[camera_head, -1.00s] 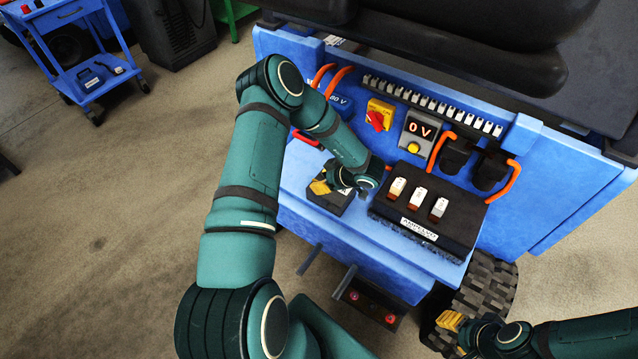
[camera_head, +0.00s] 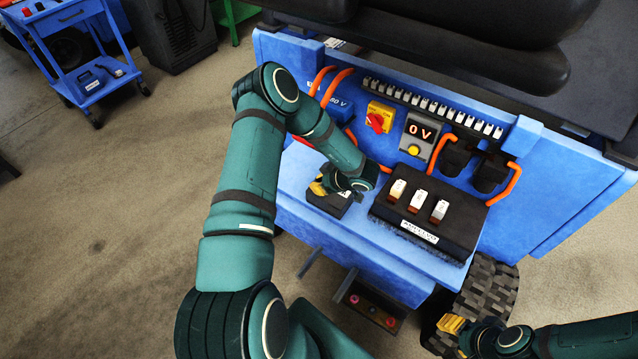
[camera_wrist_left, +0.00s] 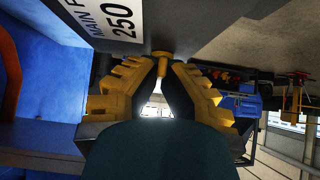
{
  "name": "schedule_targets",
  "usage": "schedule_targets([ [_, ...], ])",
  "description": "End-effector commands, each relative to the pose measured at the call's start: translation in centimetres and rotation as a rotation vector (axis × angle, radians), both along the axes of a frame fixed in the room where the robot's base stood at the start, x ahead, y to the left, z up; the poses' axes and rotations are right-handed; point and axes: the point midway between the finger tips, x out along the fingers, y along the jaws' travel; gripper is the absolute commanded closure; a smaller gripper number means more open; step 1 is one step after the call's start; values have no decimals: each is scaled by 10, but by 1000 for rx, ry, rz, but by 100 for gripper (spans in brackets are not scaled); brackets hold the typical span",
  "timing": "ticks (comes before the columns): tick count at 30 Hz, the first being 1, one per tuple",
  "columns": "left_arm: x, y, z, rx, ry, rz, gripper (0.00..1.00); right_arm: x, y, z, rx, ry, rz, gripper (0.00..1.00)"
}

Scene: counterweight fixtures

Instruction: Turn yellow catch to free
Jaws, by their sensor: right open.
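The yellow catch (camera_wrist_left: 161,62) shows in the left wrist view as a small knob with a short stem, at the edge of a dark box with a white label. In the head view the black box (camera_head: 328,203) sits on the blue ledge; the catch is hidden there by my left gripper (camera_head: 318,188). In the left wrist view my left gripper (camera_wrist_left: 162,70) has its yellow fingers drawn close, one on each side of the catch; whether they touch it is unclear. My right gripper (camera_head: 452,323) is open, low at the right, away from the box.
A black block with three white-topped switches (camera_head: 418,200) stands right of the box. A blue cart (camera_head: 90,75) stands far left.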

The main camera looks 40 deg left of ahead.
Motion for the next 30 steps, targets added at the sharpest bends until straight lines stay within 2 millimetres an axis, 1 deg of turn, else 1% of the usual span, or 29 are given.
schedule_targets([
  [5, 0, 1, 0, 1, 1, 23, 100, 0, 0, 3, 0, 1, 0, 53],
  [11, 1, 1, 2, 2, -1, 112, 100, -2, 0, 13, 1, 5, 1, 53],
  [21, 3, 1, 1, 1, -1, 404, 100, -6, 1, 31, 3, 14, 3, 53],
  [30, 4, 3, -2, -1, -2, 693, 100, -6, 1, 31, 3, 15, 4, 53],
])
